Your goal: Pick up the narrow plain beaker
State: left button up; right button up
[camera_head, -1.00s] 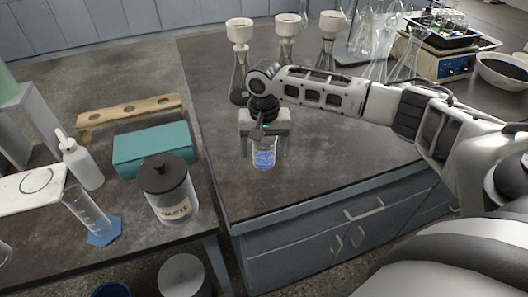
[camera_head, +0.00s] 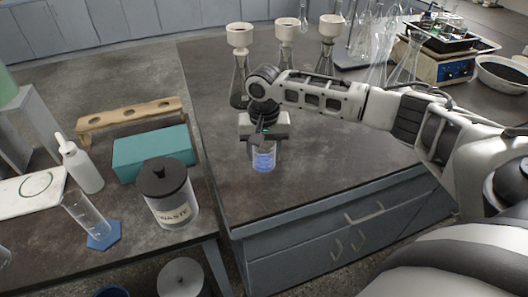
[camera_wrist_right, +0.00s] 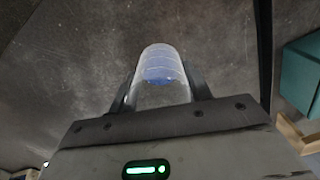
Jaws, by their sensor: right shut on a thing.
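A small clear glass beaker (camera_head: 264,158) with a blue area on it is near the front edge of the right-hand bench. It also shows in the right wrist view (camera_wrist_right: 160,67), with pale lines across its wall. My right gripper (camera_head: 264,145) is above the beaker with its fingers down on both sides of it. In the right wrist view the dark fingers (camera_wrist_right: 162,82) are shut on the beaker's sides. Whether its base touches the bench is hard to tell. My left gripper is not in view.
Several flasks with white funnels (camera_head: 285,38) stand behind my right arm. A jar labelled WASTE (camera_head: 174,208), a teal box (camera_head: 153,150), a wooden rack (camera_head: 130,115) and a graduated cylinder (camera_head: 88,216) stand on the left bench. A gap separates the benches at the front.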

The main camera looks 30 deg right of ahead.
jog(key=shift+r, duration=0.9)
jog(key=s+a+r, duration=0.7)
jog(key=s+r, duration=0.3)
jog(key=s, duration=0.1)
jog(key=shift+s+a+r+p, duration=0.15)
jog(key=shift+s+r+p, duration=0.15)
jog(key=shift+s+r, duration=0.1)
jog(key=shift+a, duration=0.1)
jog(key=w+a+n, duration=0.1)
jog(key=n, duration=0.1)
jog(key=w+a+f+n, duration=0.1)
jog(key=n, duration=0.1)
jog(key=a+n, duration=0.1)
jog(key=n, duration=0.1)
jog(key=shift+w+a+f, duration=0.1)
jog(key=shift+w+f, duration=0.2)
jog(key=shift+w, duration=0.1)
